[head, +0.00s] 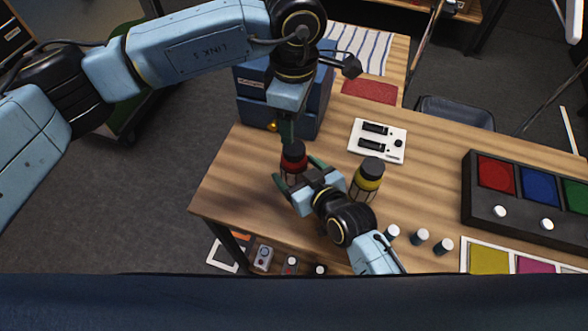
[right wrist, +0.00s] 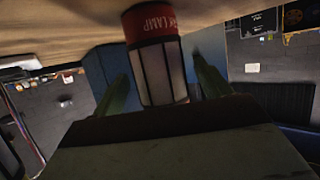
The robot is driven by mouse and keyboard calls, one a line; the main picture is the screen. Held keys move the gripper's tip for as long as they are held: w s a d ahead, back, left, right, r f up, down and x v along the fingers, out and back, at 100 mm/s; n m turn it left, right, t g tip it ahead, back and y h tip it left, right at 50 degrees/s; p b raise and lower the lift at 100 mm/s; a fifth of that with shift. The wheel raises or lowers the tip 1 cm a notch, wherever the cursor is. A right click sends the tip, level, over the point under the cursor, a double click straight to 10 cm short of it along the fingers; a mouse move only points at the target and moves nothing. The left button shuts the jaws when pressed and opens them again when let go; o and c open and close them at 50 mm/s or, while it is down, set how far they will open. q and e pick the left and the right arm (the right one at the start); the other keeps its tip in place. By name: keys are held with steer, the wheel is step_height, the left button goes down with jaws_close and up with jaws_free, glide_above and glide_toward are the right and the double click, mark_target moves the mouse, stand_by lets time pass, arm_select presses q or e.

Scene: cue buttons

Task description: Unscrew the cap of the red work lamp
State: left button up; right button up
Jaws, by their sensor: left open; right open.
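The red work lamp (head: 291,164) stands upright near the table's left part, with a black cap on top (head: 294,148). In the right wrist view the lamp's red band (right wrist: 151,22) and pale caged body (right wrist: 158,70) show upside down. My right gripper (head: 297,173) is open, one finger on either side of the lamp's lower body; the wrist view shows it between the green fingers, apparently with gaps. My left gripper (head: 287,131) is open and points down just above the cap. Its fingers overlap in the head view, so whether it touches the cap is unclear.
A yellow lamp (head: 368,180) stands close to the right of my right gripper. A blue toolbox (head: 254,110) is behind the red lamp. A white switch panel (head: 395,137), small white-topped pegs (head: 420,237) and a button box (head: 515,218) occupy the table (head: 437,180) further right.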

steer(key=shift+x, duration=0.95)
